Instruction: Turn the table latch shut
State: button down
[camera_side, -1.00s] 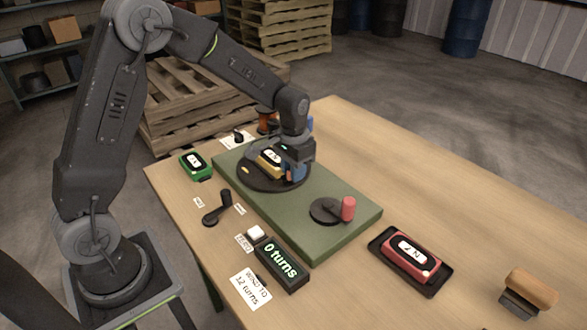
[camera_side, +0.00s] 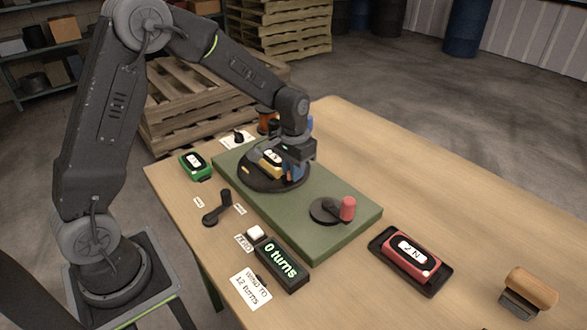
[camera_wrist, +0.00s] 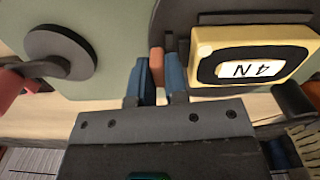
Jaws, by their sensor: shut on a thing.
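My gripper (camera_side: 293,172) is at the right edge of the dark round turntable (camera_side: 262,186). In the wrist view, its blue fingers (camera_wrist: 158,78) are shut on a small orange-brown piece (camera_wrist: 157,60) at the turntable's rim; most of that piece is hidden. A yellow detector marked 4N (camera_wrist: 285,50) lies on the turntable; it also shows in the side view (camera_side: 267,167). A black lever (camera_side: 217,209) sits on the table between two small labels, apart from my gripper. I cannot tell which of these is the latch.
The green base (camera_side: 310,240) carries the turntable and a red-knobbed crank (camera_side: 348,208). A counter (camera_side: 283,265) reads 0 turns. A green detector (camera_side: 195,166), a red detector in a black tray (camera_side: 410,260) and a wooden-handled stamp (camera_side: 530,290) stand around.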

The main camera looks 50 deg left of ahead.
jog(key=n, duration=1)
jog(key=shift+r+n, duration=0.1)
jog(key=shift+n, duration=0.3)
jog(key=n, duration=0.5)
jog(key=shift+w+n, duration=0.1)
jog(key=shift+n, duration=0.3)
jog(key=c, duration=1.4)
grip_release()
notch_tip(320, 180, up, 14)
jog(key=shift+f, duration=0.1)
